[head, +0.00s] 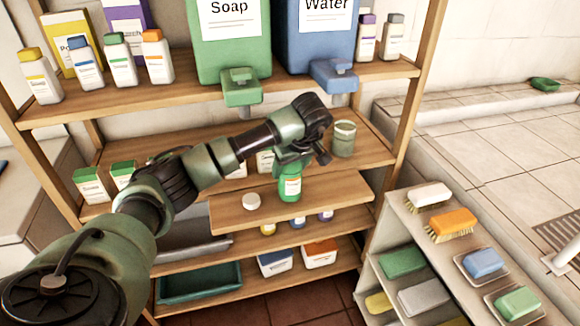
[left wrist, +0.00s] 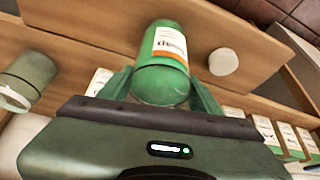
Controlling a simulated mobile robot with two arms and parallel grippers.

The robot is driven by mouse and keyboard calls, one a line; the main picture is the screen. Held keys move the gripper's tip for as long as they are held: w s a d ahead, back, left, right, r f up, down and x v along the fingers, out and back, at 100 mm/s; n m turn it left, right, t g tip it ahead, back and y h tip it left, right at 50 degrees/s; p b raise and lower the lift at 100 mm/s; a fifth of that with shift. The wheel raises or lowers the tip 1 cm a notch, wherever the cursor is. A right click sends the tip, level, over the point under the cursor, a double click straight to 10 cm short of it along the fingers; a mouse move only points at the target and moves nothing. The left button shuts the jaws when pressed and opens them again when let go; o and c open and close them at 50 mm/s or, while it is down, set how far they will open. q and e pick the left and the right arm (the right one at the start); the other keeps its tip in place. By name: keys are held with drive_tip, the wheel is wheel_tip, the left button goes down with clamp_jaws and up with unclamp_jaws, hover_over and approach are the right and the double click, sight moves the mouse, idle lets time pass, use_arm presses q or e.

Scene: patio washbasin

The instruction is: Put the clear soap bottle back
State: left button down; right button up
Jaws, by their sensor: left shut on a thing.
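A small green, slightly see-through bottle (head: 290,185) with a white and orange label is upright at the pull-out wooden board (head: 340,188). It also shows in the left wrist view (left wrist: 163,82), between the fingers. My left gripper (head: 291,166) reaches it from above and is shut on it. I cannot tell whether its base touches the board. A round white cap (head: 251,201) lies on the board to its left; the left wrist view shows this cap too (left wrist: 223,61). My right gripper is not in view.
A large green Soap dispenser (head: 232,45) and a blue Water dispenser (head: 318,40) stand on the upper shelf, their taps overhanging my arm. A grey-green cup (head: 343,139) stands behind the board at right. Brushes and sponges fill a low rack (head: 395,235). The board's right end is clear.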

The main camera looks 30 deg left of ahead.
use_arm(q)
drive_tip(key=shift+c, duration=1.6)
unclamp_jaws()
drive_tip(key=shift+f, duration=0.1)
drive_tip(key=v, duration=1.2)
